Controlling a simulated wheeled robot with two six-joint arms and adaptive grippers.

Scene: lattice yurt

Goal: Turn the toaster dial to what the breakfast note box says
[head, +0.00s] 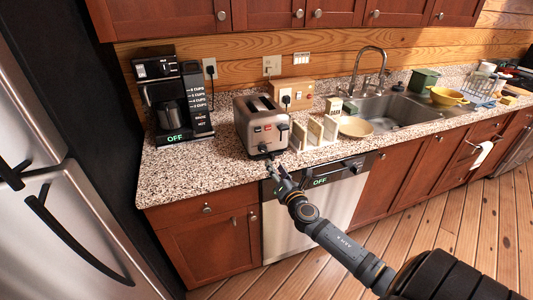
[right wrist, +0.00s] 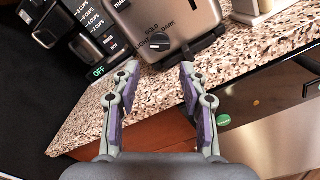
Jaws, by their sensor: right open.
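The silver toaster (head: 254,137) stands on the speckled counter, and its lower front fills the top of the right wrist view (right wrist: 180,17). Its black round dial (right wrist: 158,41) has the words GOLD and DARK printed around it, with a third word at left partly legible. I cannot tell where the dial's mark points. My right gripper (right wrist: 160,68) is open and empty, its two fingers apart just short of the dial. In the head view the right gripper (head: 260,169) is at the counter's front edge before the toaster. I cannot identify a breakfast note box or read its words. My left gripper is out of view.
A black coffee maker (head: 165,95) with a green OFF label stands left of the toaster. A cream rack (head: 315,131) and a plate (head: 355,127) stand to the right, before the sink (head: 405,112). A dishwasher (head: 300,215) is below. Counter left of the toaster front is clear.

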